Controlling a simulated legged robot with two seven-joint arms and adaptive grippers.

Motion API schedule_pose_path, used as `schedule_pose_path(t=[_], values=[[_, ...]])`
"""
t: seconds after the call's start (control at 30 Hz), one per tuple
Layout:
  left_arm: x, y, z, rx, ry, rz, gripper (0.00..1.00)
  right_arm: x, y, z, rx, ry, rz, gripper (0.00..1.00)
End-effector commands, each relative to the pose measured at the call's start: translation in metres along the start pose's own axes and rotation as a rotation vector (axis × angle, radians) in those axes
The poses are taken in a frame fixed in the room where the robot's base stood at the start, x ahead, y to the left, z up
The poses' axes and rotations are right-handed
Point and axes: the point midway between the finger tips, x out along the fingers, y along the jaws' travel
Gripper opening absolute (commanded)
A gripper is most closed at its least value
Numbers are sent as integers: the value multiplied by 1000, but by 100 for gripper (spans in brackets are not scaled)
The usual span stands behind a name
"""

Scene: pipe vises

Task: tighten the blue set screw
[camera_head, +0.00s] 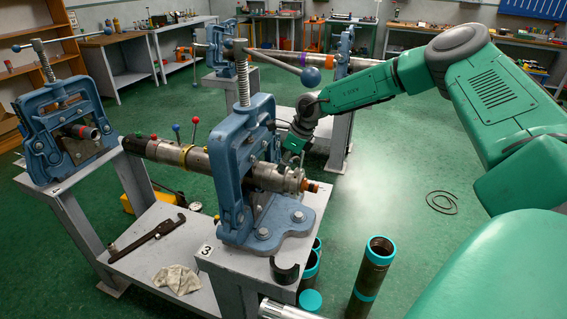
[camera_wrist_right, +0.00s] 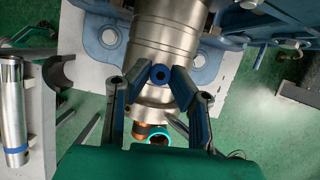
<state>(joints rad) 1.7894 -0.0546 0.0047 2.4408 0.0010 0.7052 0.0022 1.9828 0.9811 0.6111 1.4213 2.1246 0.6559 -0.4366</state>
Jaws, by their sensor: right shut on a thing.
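The blue set screw (camera_wrist_right: 160,74) has a round head with a dark socket and sits on the steel pipe fitting (camera_wrist_right: 165,40) in the right wrist view. My right gripper (camera_wrist_right: 160,78) has its two fingertips closed on either side of the screw head. In the head view my right gripper (camera_head: 297,142) comes down behind the blue vise (camera_head: 236,170), beside the pipe. The vise marked 3 clamps the pipe (camera_head: 190,158), and the fitting (camera_head: 272,177) sticks out on its right. The blue screw is hidden in the head view. My left gripper is not in view.
A second blue vise (camera_head: 62,130) stands at the left and another pair at the back holds a pipe (camera_head: 290,57). A wrench (camera_head: 150,235) and a rag (camera_head: 177,280) lie on the lower shelf. Upright pipes (camera_head: 371,275) stand on the floor.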

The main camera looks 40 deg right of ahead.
Motion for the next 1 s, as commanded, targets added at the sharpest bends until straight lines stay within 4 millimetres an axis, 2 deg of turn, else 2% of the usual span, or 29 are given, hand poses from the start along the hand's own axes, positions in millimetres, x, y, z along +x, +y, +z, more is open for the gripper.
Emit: schedule_pose_path(t=[0.6, 1.0], values=[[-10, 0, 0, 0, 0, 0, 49, -3, -1, 3, 374, -8, -163, 0], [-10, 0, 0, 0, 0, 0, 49, -3, -2, 3, 466, -11, -200, 0]])
